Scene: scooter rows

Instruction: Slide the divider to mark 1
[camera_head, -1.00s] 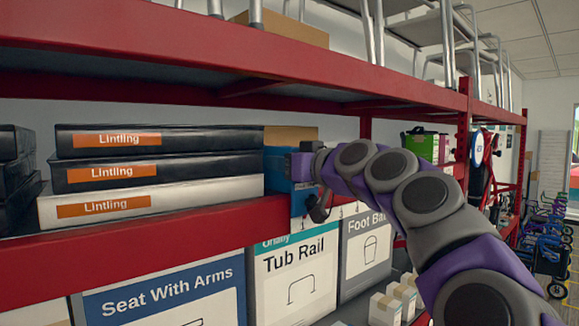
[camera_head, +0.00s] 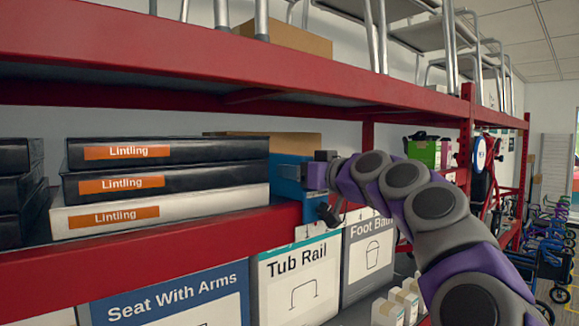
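A blue upright panel (camera_head: 288,172), which looks like the divider, stands on the red middle shelf just right of a stack of flat Lintling boxes. My gripper (camera_head: 322,184) is at the front right side of the blue panel, at the shelf's front edge. It overlaps the panel in the picture; I cannot tell whether it touches or holds it. The fingers are small and partly hidden, so their opening is unclear. No numbered mark is readable on the shelf edge.
The stacked Lintling boxes (camera_head: 165,182) fill the shelf left of the panel, with a cardboard box (camera_head: 300,142) behind. The red upper shelf beam (camera_head: 215,62) runs above my arm. Tub Rail (camera_head: 296,277) and Foot Bath boxes (camera_head: 367,255) stand below. Wheeled walkers (camera_head: 548,262) stand far right.

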